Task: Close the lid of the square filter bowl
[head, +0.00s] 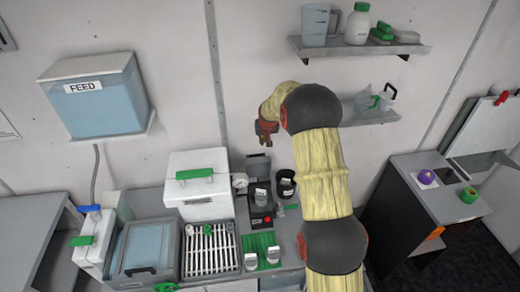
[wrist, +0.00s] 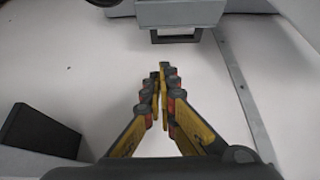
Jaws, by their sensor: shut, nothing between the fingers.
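My gripper (head: 265,130) is raised in front of the wall, above the bench equipment. In the wrist view my gripper (wrist: 160,80) has its fingers together with nothing between them. Below it in the head view is a small dark unit (head: 261,214) with a square, dark grey upright part (head: 258,166) at its back. This looks like the square filter bowl with its lid standing open, but it is too small to be sure. My gripper is apart from it. In the wrist view a grey box-like part (wrist: 180,12) with a dark loop handle shows at the top; I cannot tell what it is.
A round black cup (head: 286,185) stands right of the unit. A white box with a green handle (head: 198,188) stands left. A rack (head: 209,252) and two small jars are in front. Wall shelves (head: 360,48) are at upper right. A dark block (wrist: 40,130) shows in the wrist view.

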